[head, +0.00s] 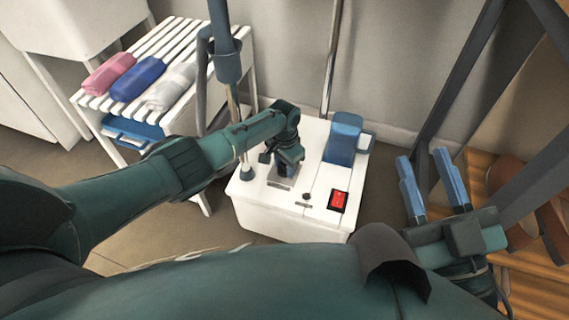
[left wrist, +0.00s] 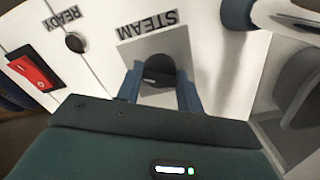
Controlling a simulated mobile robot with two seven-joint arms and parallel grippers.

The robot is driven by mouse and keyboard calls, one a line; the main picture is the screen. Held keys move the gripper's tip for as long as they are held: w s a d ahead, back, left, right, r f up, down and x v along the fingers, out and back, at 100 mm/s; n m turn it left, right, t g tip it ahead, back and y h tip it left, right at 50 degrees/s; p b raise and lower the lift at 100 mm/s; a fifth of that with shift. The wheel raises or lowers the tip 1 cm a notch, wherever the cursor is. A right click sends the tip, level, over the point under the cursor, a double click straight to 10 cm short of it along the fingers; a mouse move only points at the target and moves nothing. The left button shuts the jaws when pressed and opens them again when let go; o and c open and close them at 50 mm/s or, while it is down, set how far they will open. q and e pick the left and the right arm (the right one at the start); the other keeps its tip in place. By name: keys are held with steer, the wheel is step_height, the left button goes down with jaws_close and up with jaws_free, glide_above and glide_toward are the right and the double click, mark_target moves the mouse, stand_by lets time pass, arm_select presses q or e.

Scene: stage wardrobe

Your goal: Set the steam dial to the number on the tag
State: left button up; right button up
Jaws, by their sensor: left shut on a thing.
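The steam dial is a dark round knob (left wrist: 157,68) on a grey plate (left wrist: 178,50) marked STEAM in the left wrist view. My left gripper (left wrist: 160,88) has its two blue fingers on either side of the dial and is shut on it. In the head view my left gripper (head: 288,168) reaches down onto the top of the white steamer (head: 285,222) and hides the dial. No numbers can be read around the dial. I see no tag with a readable number. My right gripper (head: 422,163) is open and empty, right of the steamer.
A red switch (head: 338,201) and a small dark round part (head: 306,197), beside the word READY, are on the steamer. A blue tank (head: 345,139) and a metal pole (head: 332,60) stand at its back. A white slatted rack (head: 183,38) holds folded cloths (head: 138,78).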

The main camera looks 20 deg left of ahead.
arm_select(q)
steer(key=shift+r+n+p, duration=0.1)
steer(key=shift+n+p, duration=0.3)
steer(key=shift+n, duration=0.7)
steer(key=n, duration=0.3)
steer(key=shift+p, duration=0.4)
steer(key=n, duration=0.6)
steer(key=shift+n+p, duration=0.35)
steer(key=shift+n, duration=0.05)
steer(key=n, duration=0.3)
steer(key=shift+n, duration=0.3)
steer(key=n, duration=0.4)
steer(key=shift+n, duration=2.1)
arm_select(e)
steer(key=shift+s+f+m+g+h, duration=0.25)
steer(key=shift+f+m+h, duration=0.1)
steer(key=shift+f, duration=0.2)
steer(key=shift+s+f+m+g+h, duration=0.15)
steer(key=shift+f+m+g+h, duration=0.15)
steer(key=shift+f, duration=0.2)
